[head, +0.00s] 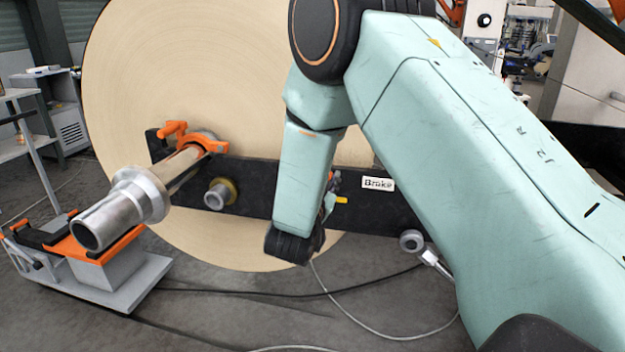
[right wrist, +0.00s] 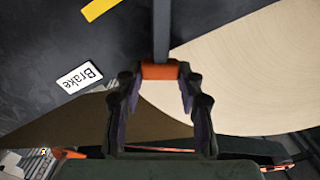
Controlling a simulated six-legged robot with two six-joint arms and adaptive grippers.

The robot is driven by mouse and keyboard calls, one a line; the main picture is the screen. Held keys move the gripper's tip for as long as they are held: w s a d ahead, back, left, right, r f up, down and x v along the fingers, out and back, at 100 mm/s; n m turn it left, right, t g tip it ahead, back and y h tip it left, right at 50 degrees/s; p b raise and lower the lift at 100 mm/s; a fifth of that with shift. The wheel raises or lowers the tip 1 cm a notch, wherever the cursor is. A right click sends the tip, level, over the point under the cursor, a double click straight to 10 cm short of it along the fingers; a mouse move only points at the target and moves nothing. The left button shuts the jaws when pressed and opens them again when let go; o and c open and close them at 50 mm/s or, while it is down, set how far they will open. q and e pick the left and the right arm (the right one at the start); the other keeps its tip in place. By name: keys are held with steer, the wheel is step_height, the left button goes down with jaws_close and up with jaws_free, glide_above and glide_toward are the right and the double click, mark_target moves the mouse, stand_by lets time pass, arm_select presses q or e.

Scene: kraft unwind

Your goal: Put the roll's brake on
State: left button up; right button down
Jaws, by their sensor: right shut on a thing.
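The big kraft paper roll (head: 190,70) stands behind a black beam (head: 262,190) that carries a white "Brake" label (head: 378,184). In the right wrist view the label (right wrist: 79,79) appears upside down, left of the gripper. My right gripper (right wrist: 158,74) is shut on the orange end (right wrist: 160,71) of a grey lever (right wrist: 161,30), with a finger on each side. In the head view my right arm hides most of this gripper and the lever. My left gripper is not in view.
A metal shaft (head: 140,195) with an orange clamp (head: 185,140) sticks out at the left, above a grey and orange stand (head: 105,265). A yellow strip (right wrist: 100,8) lies near the label. A round metal fitting (head: 411,241) and cables are lower right.

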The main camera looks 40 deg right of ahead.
steer(key=s+d+f+m+b, duration=0.1)
steer(key=f+m+b, duration=0.1)
steer(key=m+b, duration=0.1)
steer(key=s+d+f+m+b, duration=0.1)
steer(key=f+m+b, duration=0.1)
steer(key=m+b, duration=0.2)
steer(key=s+d+f+m+b, duration=0.1)
steer(key=s+f+m+b, duration=0.1)
steer(key=f+m+b, duration=0.1)
steer(key=shift+d+f+m+b, duration=0.1)
steer(key=shift+d+m+b, duration=0.15)
steer(key=shift+b, duration=0.25)
steer(key=shift+f+m+b, duration=0.8)
steer(key=shift+m+b, duration=0.25)
steer(key=shift+b, duration=0.3)
steer(key=c, duration=0.8)
jaws_free()
steer(key=shift+c, duration=0.2)
steer(key=shift+a, duration=0.15)
